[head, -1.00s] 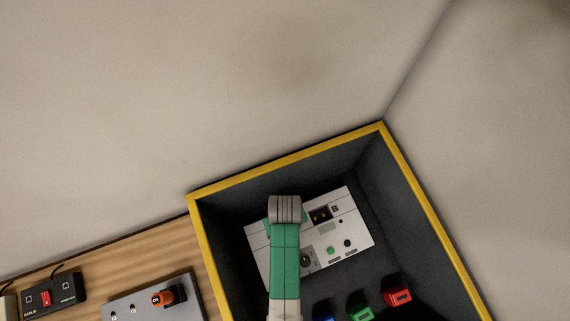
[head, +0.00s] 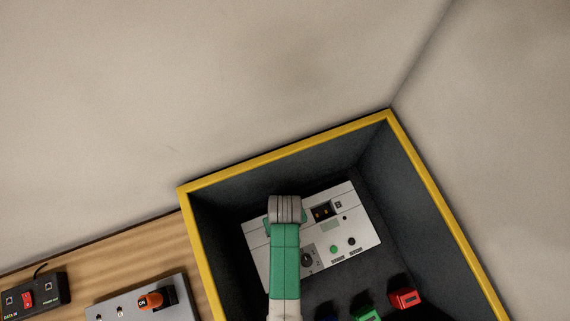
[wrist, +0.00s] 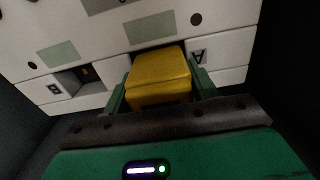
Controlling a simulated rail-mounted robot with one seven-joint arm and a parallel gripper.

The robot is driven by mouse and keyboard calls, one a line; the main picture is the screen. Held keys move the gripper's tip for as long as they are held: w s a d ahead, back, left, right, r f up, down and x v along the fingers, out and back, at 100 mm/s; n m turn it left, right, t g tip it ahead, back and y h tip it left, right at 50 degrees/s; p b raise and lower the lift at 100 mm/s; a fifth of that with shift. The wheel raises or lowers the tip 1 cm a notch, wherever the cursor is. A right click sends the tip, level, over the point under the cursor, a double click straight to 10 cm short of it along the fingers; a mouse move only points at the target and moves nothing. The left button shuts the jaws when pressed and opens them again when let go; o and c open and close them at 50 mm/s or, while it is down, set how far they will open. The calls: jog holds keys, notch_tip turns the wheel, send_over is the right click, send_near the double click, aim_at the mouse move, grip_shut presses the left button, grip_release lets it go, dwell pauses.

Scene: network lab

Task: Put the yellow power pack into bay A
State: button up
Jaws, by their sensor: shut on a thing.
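In the wrist view, my gripper (wrist: 159,82) is shut on the yellow power pack (wrist: 160,70), with a green finger on either side. The pack is at the white panel (wrist: 230,15), over the place beside the label A (wrist: 198,56). A dark strip of bay A (wrist: 152,45) shows past the pack's far edge. I cannot tell whether the pack is inside the bay. Bay B (wrist: 72,80) is a dark opening to the left. In the head view, my arm hides the pack, bay A and the gripper; the panel (head: 365,228) lies in the yellow-rimmed bin.
The bin's yellow rim (head: 290,149) and dark walls surround the panel. A red block (head: 405,298) and a green block (head: 367,313) sit below it, with a partly visible blue one. A black switch box (head: 50,290) and a grey box with an orange switch (head: 150,300) are left.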

jog(key=shift+f, duration=0.4)
jog(key=o, duration=1.3)
jog(key=shift+r, duration=0.1)
notch_tip(320, 180, up, 8)
jog(key=p, duration=0.3)
jog(key=shift+f, duration=0.2)
